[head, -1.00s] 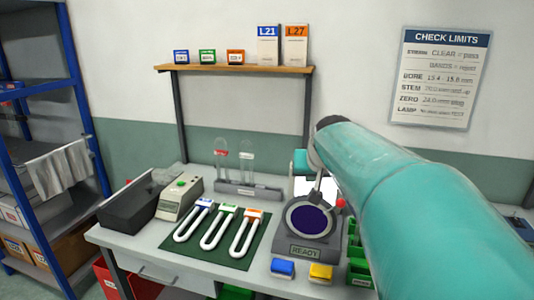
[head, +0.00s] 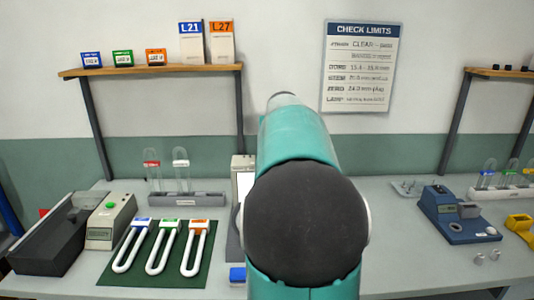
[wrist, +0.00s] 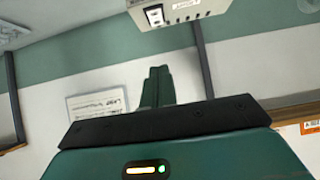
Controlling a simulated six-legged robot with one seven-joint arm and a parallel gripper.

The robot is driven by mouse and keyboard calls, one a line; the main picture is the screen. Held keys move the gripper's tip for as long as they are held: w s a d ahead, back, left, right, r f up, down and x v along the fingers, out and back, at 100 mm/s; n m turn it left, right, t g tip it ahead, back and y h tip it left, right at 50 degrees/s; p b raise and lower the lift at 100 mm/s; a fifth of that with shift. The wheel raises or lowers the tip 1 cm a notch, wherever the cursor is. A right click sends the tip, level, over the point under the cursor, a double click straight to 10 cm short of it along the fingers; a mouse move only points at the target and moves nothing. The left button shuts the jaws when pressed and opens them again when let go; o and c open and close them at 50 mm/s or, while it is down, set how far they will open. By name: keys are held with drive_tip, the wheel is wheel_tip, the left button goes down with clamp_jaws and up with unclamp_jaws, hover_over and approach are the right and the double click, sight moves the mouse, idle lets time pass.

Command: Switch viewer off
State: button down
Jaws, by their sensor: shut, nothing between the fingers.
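The viewer is mostly hidden behind my arm in the head view; only its pale housing and white panel (head: 245,183) show at the arm's left edge. In the wrist view a pale box (wrist: 190,10), which looks like the viewer's housing, is at the top edge. It carries a black rocker switch (wrist: 155,16) in a light frame, and a small label. My gripper (wrist: 160,72) is shut and empty, its dark green fingers together. In the picture its tips lie below the switch and apart from it. The gripper is hidden in the head view.
A green mat (head: 185,272) with several white U-tubes and a grey tube rack (head: 187,199) stand left of my arm. A shelf (head: 150,70) is above.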

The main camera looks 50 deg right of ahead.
drive_tip(key=x, duration=1)
drive_tip(key=shift+s+d, duration=0.1)
drive_tip(key=f, duration=0.3)
drive_tip(key=shift+w+d+f, duration=0.15)
drive_tip(key=shift+w+d, duration=0.05)
drive_tip(key=shift+d, duration=0.05)
drive_tip(key=shift+f, duration=0.45)
drive_tip(key=shift+w+d+f, duration=0.1)
drive_tip(key=shift+w, duration=0.05)
drive_tip(key=shift+f, duration=0.2)
drive_tip(key=shift+w+d, duration=0.1)
drive_tip(key=shift+d, duration=0.05)
drive_tip(key=shift+w+d+r, duration=0.25)
drive_tip(key=shift+w+d, duration=0.2)
drive_tip(key=shift+d, duration=0.05)
